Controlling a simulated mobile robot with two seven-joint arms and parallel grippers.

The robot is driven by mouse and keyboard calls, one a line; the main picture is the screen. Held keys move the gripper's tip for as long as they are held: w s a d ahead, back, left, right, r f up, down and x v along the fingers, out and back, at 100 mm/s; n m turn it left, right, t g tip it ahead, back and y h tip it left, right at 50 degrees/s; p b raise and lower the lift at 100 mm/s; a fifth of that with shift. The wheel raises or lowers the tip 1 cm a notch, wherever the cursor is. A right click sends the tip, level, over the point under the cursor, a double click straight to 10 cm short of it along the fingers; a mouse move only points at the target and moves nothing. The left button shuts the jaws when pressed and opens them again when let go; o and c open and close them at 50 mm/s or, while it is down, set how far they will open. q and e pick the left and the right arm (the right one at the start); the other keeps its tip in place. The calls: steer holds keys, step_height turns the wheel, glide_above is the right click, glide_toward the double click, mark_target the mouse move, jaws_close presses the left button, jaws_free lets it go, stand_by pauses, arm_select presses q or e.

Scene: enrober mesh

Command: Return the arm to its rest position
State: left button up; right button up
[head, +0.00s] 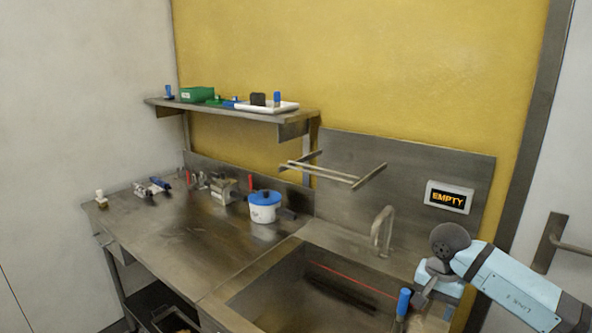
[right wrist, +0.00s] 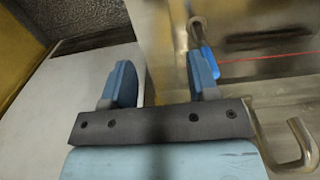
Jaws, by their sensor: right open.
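My right arm (head: 510,285) comes in from the right edge of the head view, over the right end of the sink. In the head view the gripper is small and partly hidden by the wrist. A bright blue piece (head: 403,301) shows beside it; I cannot tell whether they touch. My left gripper is not in view.
The steel sink (head: 245,300) and curved tap (head: 383,228) lie left of my arm. A rack (head: 335,175) and a loaded shelf (head: 300,118) are on the wall. A white pot (head: 264,212) stands on the counter (head: 180,240). A door handle (head: 552,240) is at right.

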steer(key=s+d+r+m+h, duration=0.1)
steer(key=s+d+m+h, duration=0.15)
steer(key=d, duration=1.45)
steer(key=s+a+f+m+t+y, duration=0.3)
steer(key=s+a+f+m+y, duration=0.25)
steer(key=a+m+y, duration=0.35)
steer(key=s+a+f+m+t+y, duration=0.2)
steer(key=s+a+f+m+y, duration=0.2)
steer(key=s+a+m+y, duration=0.4)
steer(key=s+d+f+m+t+h, duration=0.2)
steer(key=s+d+f+m+h, duration=0.45)
steer(key=m, duration=1.05)
steer(key=s+d+f+m+t+h, duration=0.2)
steer(key=s+d+f+m+h, duration=0.45)
steer(key=m, duration=1.05)
steer(key=s+a+f+m+t+y, duration=0.15)
steer(key=a+m, duration=0.65)
steer(key=a, duration=1.5)
arm_select(q)
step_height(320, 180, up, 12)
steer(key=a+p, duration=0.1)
steer(key=p, duration=1.1)
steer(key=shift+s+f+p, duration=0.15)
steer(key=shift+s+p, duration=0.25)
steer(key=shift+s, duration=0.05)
arm_select(e)
step_height(320, 180, up, 11)
